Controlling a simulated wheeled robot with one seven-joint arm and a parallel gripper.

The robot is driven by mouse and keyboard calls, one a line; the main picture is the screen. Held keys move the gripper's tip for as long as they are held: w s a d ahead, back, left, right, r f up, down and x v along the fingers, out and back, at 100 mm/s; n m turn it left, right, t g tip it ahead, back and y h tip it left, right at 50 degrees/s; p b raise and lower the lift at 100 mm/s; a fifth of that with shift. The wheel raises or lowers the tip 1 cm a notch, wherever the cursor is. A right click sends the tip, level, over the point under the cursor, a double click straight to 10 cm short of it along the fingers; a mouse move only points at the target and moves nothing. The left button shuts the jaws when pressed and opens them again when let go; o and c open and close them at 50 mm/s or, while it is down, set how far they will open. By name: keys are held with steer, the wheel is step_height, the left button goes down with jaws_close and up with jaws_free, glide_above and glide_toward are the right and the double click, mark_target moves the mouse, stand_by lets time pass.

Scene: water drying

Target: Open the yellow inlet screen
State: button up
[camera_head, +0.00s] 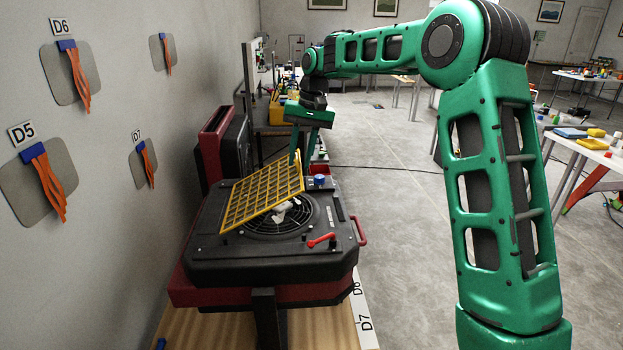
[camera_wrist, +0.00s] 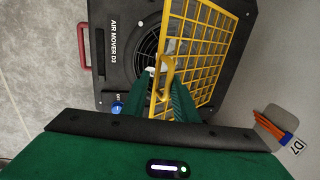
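The yellow inlet screen (camera_head: 262,193) is a square grid on the black air mover (camera_head: 210,255). It is tilted up, with its right side raised off the round fan opening (camera_head: 277,222). The screen also fills the upper right of the wrist view (camera_wrist: 207,50), where its yellow loop handle (camera_wrist: 166,78) lies between my green fingers. My gripper (camera_head: 298,158) is at the raised far right corner of the screen in the head view. Its fingers (camera_wrist: 162,84) appear shut on the handle; the exact contact is partly hidden. White scraps (camera_head: 282,211) lie over the fan opening.
A blue knob (camera_head: 319,180) and a red lever (camera_head: 321,240) are on the air mover's top. The wall with orange-strip plates (camera_head: 40,185) is close on the left. Another red and black unit (camera_head: 215,150) stands behind. Open floor (camera_head: 400,220) lies to the right.

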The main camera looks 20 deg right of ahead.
steer(key=d+f, duration=0.3)
steer(key=f, duration=0.3)
steer(key=shift+s+d+f, duration=0.3)
steer(key=shift+s, duration=0.05)
steer(key=shift+c, duration=0.5)
